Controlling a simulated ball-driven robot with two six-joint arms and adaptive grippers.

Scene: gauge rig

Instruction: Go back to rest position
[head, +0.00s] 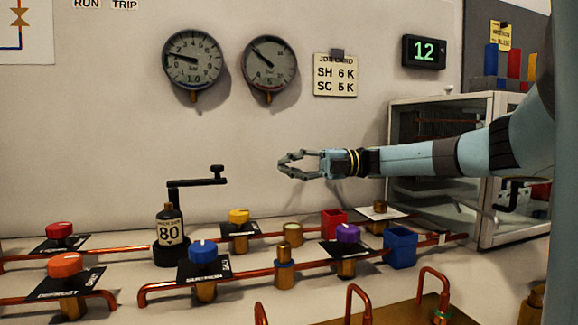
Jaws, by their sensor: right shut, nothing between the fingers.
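My right gripper (284,165) is in the middle of the head view. Its arm reaches in from the right edge, nearly level. The fingers are shut with nothing held between them. The gripper hangs in the air above the pipes and valves, in front of the pale wall, and touches nothing that I can see. My left gripper is not in view.
Below the gripper stand copper pipes with coloured knobs, such as the blue knob (203,251) and purple knob (348,233). A black crank handle (200,182) rises to the left. A glass-fronted cabinet (483,224) stands behind my right arm. Two gauges hang above.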

